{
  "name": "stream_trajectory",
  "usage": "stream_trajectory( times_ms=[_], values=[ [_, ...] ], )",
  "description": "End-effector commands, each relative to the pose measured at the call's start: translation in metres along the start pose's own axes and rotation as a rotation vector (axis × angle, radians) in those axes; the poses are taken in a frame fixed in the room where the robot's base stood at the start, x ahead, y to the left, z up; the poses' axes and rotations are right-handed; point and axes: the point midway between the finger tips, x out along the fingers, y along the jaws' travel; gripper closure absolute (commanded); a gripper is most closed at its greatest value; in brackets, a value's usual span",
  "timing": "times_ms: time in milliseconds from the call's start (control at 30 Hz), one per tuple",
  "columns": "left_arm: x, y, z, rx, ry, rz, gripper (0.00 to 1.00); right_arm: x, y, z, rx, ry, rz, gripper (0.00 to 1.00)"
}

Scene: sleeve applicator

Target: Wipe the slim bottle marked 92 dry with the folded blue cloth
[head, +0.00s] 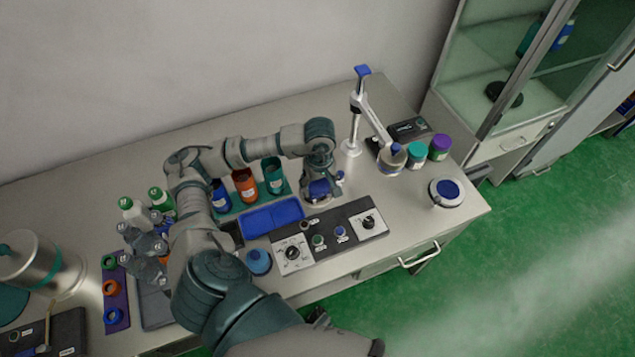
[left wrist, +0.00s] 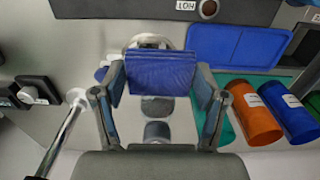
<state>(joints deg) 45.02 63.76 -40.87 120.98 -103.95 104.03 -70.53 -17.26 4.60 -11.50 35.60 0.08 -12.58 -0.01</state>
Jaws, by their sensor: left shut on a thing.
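My left gripper (head: 320,192) is low over the bench, just behind the control panel. It is shut on the folded blue cloth (head: 319,187). In the left wrist view the cloth (left wrist: 160,73) spans the space between the fingertips (left wrist: 162,88), with a pale round-edged thing partly hidden behind it. Several slim clear bottles (head: 147,247) stand in a group at the left of the head view, partly covered by my left arm. Their marks are too small to read, so I cannot tell which is 92. My right gripper is not in view.
The control panel (head: 330,236) lies in front.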

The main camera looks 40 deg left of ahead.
Motion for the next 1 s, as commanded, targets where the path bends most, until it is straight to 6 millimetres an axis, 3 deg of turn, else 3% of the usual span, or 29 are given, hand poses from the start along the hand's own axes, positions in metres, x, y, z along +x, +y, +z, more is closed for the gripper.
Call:
stream_trajectory(
  times_ms=[500,1000],
  values=[
    [-0.029,0.000,0.035,0.001,0.000,0.000,0.52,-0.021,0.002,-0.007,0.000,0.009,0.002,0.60],
    [-0.030,0.000,0.038,0.000,0.000,-0.001,0.52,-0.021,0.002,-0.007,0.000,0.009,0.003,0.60]
  ],
)
